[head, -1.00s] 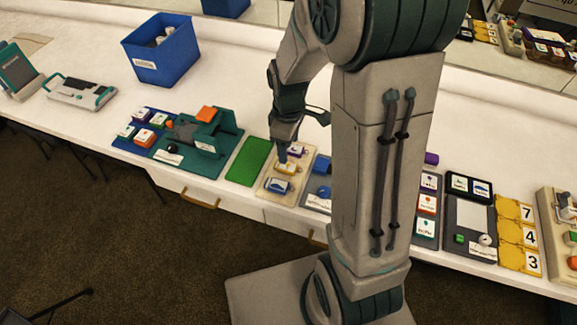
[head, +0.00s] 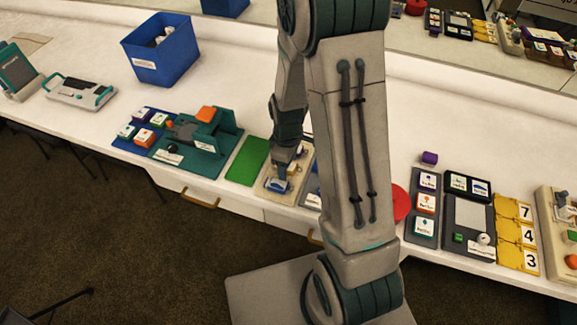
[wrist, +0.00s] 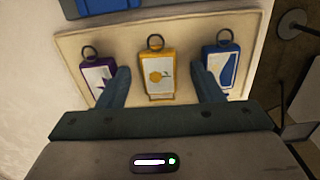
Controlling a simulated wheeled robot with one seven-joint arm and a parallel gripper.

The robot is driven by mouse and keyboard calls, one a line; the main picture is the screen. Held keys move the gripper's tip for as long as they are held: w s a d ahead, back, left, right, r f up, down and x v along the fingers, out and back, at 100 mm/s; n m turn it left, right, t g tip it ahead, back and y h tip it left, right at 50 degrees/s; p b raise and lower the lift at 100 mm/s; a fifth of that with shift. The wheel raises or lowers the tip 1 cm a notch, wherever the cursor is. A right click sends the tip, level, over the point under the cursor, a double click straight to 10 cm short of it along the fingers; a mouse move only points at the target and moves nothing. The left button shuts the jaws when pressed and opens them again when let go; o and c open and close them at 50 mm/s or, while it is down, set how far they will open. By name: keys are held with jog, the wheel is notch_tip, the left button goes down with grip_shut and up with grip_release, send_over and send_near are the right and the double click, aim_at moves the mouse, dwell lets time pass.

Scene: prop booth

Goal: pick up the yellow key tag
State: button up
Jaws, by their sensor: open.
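The yellow key tag (wrist: 157,77), with a dark ring at its top, lies on a cream board (wrist: 190,31) in the wrist view. My gripper (wrist: 161,72) is open, with one finger on each side of the yellow tag; gaps show between tag and fingers. A purple tag (wrist: 96,76) lies to the left, partly behind the left finger. A blue tag (wrist: 222,66) lies to the right, partly behind the right finger. In the head view, my gripper (head: 283,166) is down at the board (head: 270,197), and I cannot clearly make out the yellow tag there.
A green mat (head: 246,161) lies left of the board, beside a teal stand (head: 212,150). A blue bin (head: 163,53) stands further back. A red disc (head: 401,203) shows right of my arm, with a purple block (head: 429,158) beyond. The bench behind the board is clear.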

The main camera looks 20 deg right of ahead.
jog(key=c, duration=1)
jog(key=shift+c, duration=0.3)
jog(key=shift+r, duration=0.2)
